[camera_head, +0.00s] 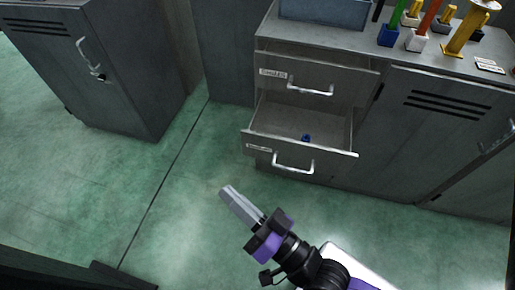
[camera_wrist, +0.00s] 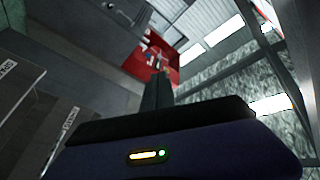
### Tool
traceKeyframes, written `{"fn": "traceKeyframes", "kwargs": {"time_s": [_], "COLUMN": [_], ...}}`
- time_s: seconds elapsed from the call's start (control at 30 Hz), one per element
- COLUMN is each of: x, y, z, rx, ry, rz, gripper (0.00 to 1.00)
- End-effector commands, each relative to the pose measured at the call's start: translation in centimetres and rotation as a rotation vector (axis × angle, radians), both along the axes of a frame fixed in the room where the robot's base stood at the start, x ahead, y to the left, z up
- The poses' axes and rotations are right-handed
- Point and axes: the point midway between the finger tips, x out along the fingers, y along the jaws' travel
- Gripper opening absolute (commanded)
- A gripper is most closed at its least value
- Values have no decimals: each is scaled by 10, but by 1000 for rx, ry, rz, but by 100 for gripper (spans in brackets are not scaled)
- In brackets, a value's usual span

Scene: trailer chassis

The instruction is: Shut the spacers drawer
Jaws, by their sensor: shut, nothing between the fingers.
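Two drawers are in the grey cabinet in the head view. The lower drawer (camera_head: 257,152) stands well open, with a bar handle (camera_head: 293,167) and a small blue item (camera_head: 306,138) inside. The upper drawer (camera_head: 335,82) has its own handle and seems slightly out.
The cabinet top holds a grey-blue bin (camera_head: 325,12) and several coloured tools on blocks. A closed cabinet door (camera_head: 440,125) is right of the drawers. Another grey cabinet (camera_head: 110,75) stands at left. Green floor (camera_head: 180,180) between them is clear.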

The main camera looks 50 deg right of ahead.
Motion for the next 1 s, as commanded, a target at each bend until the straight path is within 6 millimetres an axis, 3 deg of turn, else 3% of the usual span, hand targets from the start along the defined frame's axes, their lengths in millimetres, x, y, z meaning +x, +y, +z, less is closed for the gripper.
{"fn": "traceKeyframes", "kwargs": {"time_s": [0.1,0.37,0.53,0.67,0.8,1.0], "x": [41,117,149,142,107,87], "y": [-4,-39,-74,-98,-118,-128], "z": [-18,-62,-115,-161,-206,-212], "rx": [303,1053,1557,1827,1973,2053], "ry": [-136,-452,-720,-949,-1171,-1358], "rz": [-8,-44,-120,-211,-300,-264], "gripper": [0,0,0,0,0,0]}}
